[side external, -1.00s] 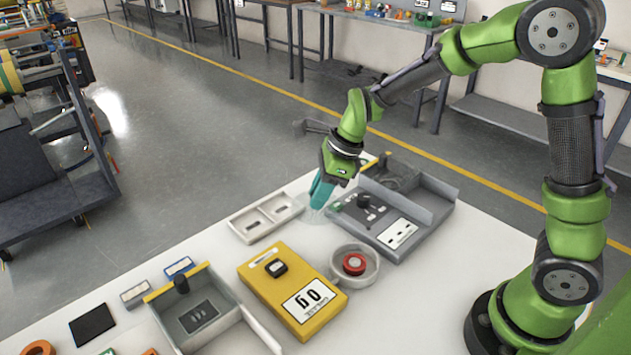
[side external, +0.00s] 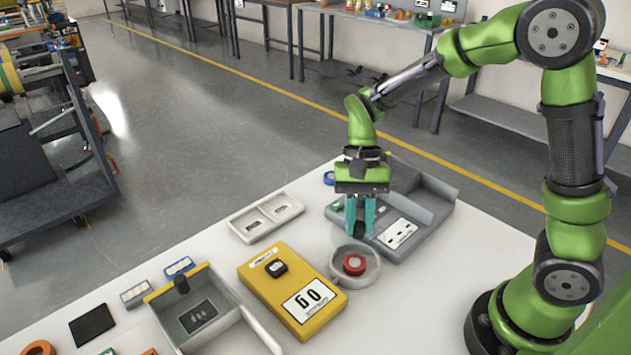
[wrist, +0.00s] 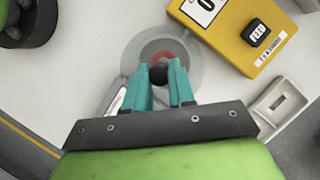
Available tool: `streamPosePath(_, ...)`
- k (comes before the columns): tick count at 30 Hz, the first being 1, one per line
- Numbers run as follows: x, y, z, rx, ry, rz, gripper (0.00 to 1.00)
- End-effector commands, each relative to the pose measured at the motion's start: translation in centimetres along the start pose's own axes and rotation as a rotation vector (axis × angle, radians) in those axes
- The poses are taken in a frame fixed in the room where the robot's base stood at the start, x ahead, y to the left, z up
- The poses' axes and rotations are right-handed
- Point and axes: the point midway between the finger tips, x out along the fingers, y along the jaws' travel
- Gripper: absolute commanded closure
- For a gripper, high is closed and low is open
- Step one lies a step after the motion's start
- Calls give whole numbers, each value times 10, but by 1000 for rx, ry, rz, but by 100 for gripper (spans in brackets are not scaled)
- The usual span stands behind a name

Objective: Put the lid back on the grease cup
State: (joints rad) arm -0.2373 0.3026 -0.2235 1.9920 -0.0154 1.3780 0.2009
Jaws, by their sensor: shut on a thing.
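The grease cup (side external: 369,277) is a round, pale, open cup with a red centre, standing on the white table. My gripper (side external: 360,226) points down with its teal fingers shut on the dark knob of the clear lid (side external: 345,241). In the side view the lid is just above the cup and overlaps its back rim; the gap is hard to judge. In the wrist view the black knob (wrist: 158,73) sits between my fingertips (wrist: 160,78). The clear disc (wrist: 134,52) covers most of the cup there, and the red shows through it.
A yellow box (side external: 262,288) stands close left of the cup. A grey tray fixture (side external: 437,207) stands behind and right. A white two-pocket tray (side external: 245,228) lies at the back left, and a grey bin (side external: 228,323) at the front left. Table right of the cup is clear.

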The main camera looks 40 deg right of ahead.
Motion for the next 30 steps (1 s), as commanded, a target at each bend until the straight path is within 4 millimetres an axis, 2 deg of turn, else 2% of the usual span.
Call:
streamPosePath(16,46,0,-19,4,-1,1,100)
streamPosePath(30,55,0,-23,4,0,-1,100)
